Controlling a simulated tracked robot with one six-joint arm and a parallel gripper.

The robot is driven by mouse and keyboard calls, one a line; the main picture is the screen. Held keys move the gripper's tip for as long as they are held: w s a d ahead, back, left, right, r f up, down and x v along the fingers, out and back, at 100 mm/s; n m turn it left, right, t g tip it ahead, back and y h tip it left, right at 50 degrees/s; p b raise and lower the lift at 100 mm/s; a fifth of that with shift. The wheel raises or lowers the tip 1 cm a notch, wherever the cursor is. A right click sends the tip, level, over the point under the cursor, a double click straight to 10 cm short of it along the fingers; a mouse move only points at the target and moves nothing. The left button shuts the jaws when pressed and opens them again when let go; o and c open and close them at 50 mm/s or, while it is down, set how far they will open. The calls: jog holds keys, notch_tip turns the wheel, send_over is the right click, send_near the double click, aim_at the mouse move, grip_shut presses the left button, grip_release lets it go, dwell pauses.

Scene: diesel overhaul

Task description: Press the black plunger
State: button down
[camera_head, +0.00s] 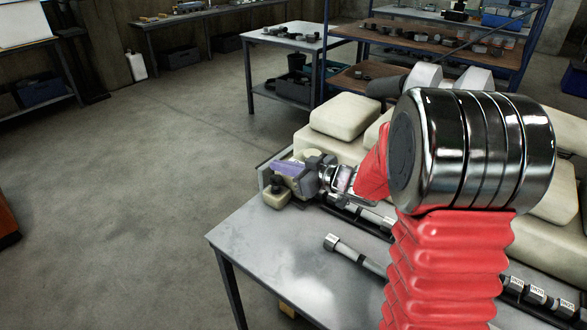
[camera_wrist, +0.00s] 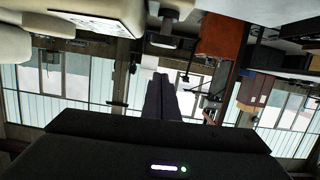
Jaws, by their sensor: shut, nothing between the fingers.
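A small black knob (camera_head: 277,184), which looks like the black plunger, stands on a cream block (camera_head: 276,198) at the left corner of the grey metal table. My gripper (camera_head: 281,168) is shut and empty, with its fingers just above and beside this knob. I cannot tell whether they touch it. The gripper partly hides the area behind the knob. In the wrist view my closed fingers (camera_wrist: 160,80) point into the room. The plunger cannot be made out there.
The grey table (camera_head: 265,245) carries dark rods with metal ends (camera_head: 345,248) and several cream cushion-like blocks (camera_head: 345,115). My red-sleeved arm covers its right side. Open floor (camera_head: 130,200) lies to the left. A second table (camera_head: 285,38) and shelving stand behind.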

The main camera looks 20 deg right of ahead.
aim_at(280, 184)
jog(key=shift+s+d+f, duration=0.1)
jog(key=shift+d+f, duration=0.05)
jog(key=shift+f, duration=1.7)
jog(key=shift+f, duration=1.4)
jog(key=shift+s, duration=0.1)
notch_tip(280, 184, up, 4)
jog(key=v, duration=1)
jog(key=shift+r, duration=0.15)
